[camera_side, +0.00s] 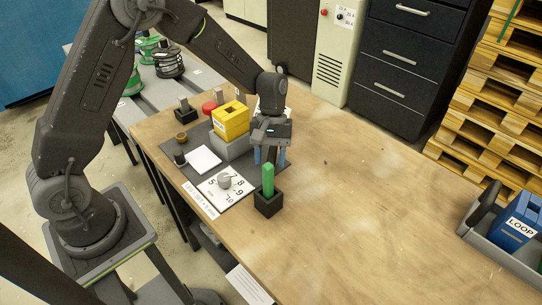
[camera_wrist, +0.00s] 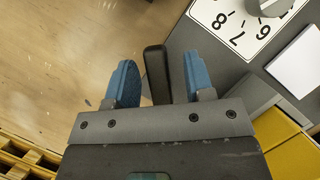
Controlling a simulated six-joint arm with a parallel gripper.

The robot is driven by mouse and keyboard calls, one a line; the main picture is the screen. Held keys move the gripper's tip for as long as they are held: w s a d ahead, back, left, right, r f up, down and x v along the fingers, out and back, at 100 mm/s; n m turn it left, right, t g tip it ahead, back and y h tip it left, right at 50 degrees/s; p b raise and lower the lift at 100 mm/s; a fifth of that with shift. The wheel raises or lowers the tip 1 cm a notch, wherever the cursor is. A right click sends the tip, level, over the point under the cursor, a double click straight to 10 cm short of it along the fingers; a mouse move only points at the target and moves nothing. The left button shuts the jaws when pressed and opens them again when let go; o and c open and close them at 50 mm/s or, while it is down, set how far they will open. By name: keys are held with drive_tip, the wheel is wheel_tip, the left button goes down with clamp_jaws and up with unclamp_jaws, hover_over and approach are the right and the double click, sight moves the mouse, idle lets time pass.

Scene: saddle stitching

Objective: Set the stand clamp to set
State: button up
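My gripper (camera_wrist: 156,88) is open, with its blue fingers apart. In the side view, my gripper (camera_side: 270,156) hangs over the front right edge of the grey mat, beside the yellow block. In the wrist view, a dark upright lever (camera_wrist: 156,72), which looks like the stand clamp's handle, stands between the fingertips with a gap on both sides. In the side view the lever is mostly hidden by my gripper. No set marking on the clamp is readable. The yellow block (camera_side: 230,120) sits on a grey stand (camera_side: 232,146).
A numbered dial plate (camera_side: 226,189) and a white pad (camera_side: 203,159) lie left of my gripper. A red button (camera_side: 209,108) is behind.

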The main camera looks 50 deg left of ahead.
drive_tip(key=shift+w, duration=0.1)
drive_tip(key=v, duration=1.3)
drive_tip(key=shift+a+r, duration=0.1)
drive_tip(key=shift+r, duration=0.3)
drive_tip(key=s+r+m+t+y, duration=0.2)
drive_tip(key=s+r+m+t, duration=0.2)
drive_tip(key=s+r, duration=0.55)
drive_tip(key=s+m+t, duration=0.1)
drive_tip(key=s, duration=0.3)
drive_tip(key=s+m+t, duration=0.2)
drive_tip(key=s, duration=0.3)
drive_tip(key=s+f+m+t+y, duration=0.1)
drive_tip(key=s+t, duration=0.1)
drive_tip(key=s, duration=0.3)
drive_tip(key=shift+s+a, duration=0.1)
drive_tip(key=shift+a, duration=0.25)
